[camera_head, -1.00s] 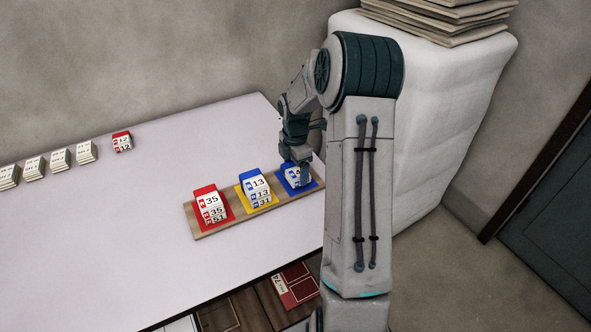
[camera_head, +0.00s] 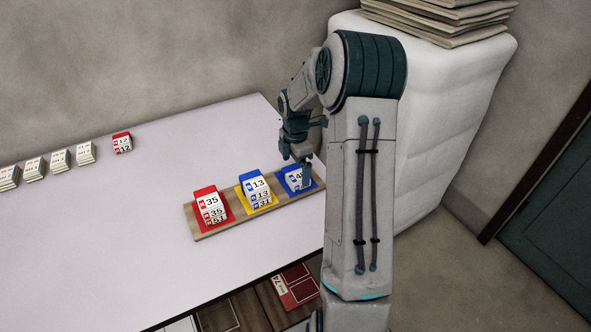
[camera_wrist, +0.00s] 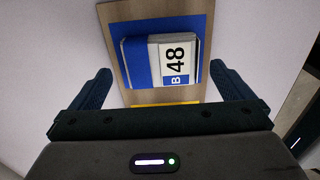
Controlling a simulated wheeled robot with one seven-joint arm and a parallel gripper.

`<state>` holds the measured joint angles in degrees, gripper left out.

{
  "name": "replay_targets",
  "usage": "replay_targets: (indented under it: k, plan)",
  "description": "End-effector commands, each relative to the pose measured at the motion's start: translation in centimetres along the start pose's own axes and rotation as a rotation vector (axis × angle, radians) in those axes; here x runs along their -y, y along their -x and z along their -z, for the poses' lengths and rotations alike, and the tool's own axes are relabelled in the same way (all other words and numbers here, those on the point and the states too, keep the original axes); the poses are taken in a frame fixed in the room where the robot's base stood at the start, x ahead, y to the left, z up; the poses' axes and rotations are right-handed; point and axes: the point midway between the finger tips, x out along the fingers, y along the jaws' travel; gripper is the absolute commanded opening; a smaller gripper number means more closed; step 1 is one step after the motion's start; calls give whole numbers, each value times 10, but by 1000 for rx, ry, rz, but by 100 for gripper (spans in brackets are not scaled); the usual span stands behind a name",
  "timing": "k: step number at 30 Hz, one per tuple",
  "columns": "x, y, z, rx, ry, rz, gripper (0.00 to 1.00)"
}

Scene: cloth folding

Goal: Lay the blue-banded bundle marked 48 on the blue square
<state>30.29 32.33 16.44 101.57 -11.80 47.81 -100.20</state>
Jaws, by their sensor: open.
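The blue-banded bundle marked 48 (camera_wrist: 144,62) lies flat on the blue square (camera_wrist: 205,28) in the wrist view, with blue showing around it. In the head view the bundle (camera_head: 296,177) sits on the blue square (camera_head: 316,184) at the right end of the wooden board. My gripper (camera_wrist: 165,85) is open and empty. Its two fingers stand apart on either side, below the bundle in the wrist view, with a gap to it. In the head view my gripper (camera_head: 304,172) hangs over the blue square and hides part of the bundle.
Another red-banded bundle (camera_head: 122,142) and several pale bundles (camera_head: 60,158) stand at the table's back left.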

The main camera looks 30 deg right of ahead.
Motion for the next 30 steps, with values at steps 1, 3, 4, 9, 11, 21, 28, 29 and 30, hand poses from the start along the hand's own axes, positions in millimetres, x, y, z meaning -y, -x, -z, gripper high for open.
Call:
replay_targets:
  k: [1, 3, 4, 9, 11, 21, 28, 29, 30]
  plan:
    - [-1, 14, -1, 2, -1, -6, 100]
    - [-1, 30, -1, 3, -1, -5, 100]
    - [0, 37, -1, 3, 0, -5, 100]
    - [0, 70, 0, 2, 0, -4, 100]
    - [0, 79, 0, 1, 0, -3, 100]
    - [13, 112, 20, 21, -97, -10, 100]
    - [71, 148, 79, 56, -498, -64, 100]
    - [80, 151, 86, 56, -558, -74, 100]
    - [93, 155, 96, 54, -638, -87, 100]
